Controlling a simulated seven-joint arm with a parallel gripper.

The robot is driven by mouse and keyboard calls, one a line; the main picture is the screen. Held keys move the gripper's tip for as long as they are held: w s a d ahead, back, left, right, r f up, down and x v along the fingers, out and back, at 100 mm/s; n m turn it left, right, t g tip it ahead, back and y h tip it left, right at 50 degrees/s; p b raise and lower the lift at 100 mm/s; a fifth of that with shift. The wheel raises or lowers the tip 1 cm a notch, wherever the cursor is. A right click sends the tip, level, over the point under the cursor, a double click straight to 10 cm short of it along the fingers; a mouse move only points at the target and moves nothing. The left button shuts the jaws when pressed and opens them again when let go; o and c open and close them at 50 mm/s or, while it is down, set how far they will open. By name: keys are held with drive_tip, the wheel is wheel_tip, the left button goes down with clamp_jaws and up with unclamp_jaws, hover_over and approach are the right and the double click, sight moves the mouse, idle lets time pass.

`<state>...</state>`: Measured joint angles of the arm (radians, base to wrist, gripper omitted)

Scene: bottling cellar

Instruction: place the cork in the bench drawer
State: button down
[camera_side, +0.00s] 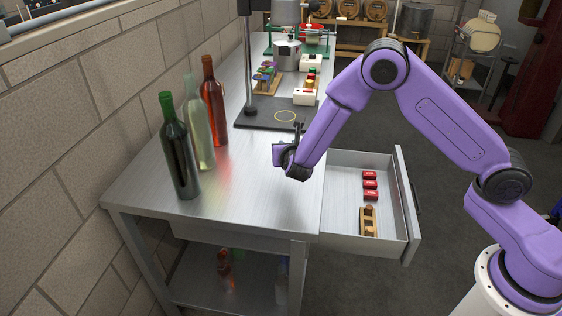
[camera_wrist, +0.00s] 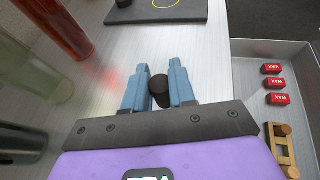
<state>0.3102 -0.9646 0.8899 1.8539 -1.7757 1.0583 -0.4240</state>
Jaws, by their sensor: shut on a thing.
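The cork (camera_wrist: 158,88), a short dark cylinder seen nearly end-on, is between the two blue fingers of my gripper (camera_wrist: 158,92) in the wrist view. My gripper (camera_side: 290,150) is shut on it, over the bench top to the left of the open drawer. In the side view the cork cannot be clearly made out against the gripper. The bench drawer (camera_side: 340,215) is grey metal and pulled open on the right side of the bench. Its wall also shows in the wrist view (camera_wrist: 240,46), to the right of my gripper.
In the drawer are several red wax blocks (camera_side: 370,185) and a wooden piece (camera_side: 368,222); its left part is bare. Bottles (camera_side: 180,150) stand at the bench's left. A dark stand base (camera_side: 262,115) with a yellow ring lies beyond my gripper.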

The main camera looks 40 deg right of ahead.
drive_tip(key=w+f, duration=0.2)
drive_tip(key=f, duration=0.1)
drive_tip(key=shift+w+a+f, duration=0.2)
drive_tip(key=shift+w+f, duration=0.05)
drive_tip(key=shift+w, duration=0.15)
drive_tip(key=shift+f, duration=1.45)
drive_tip(key=shift+f, duration=0.15)
drive_tip(key=c, duration=0.9)
unclamp_jaws()
drive_tip(key=shift+c, duration=0.2)
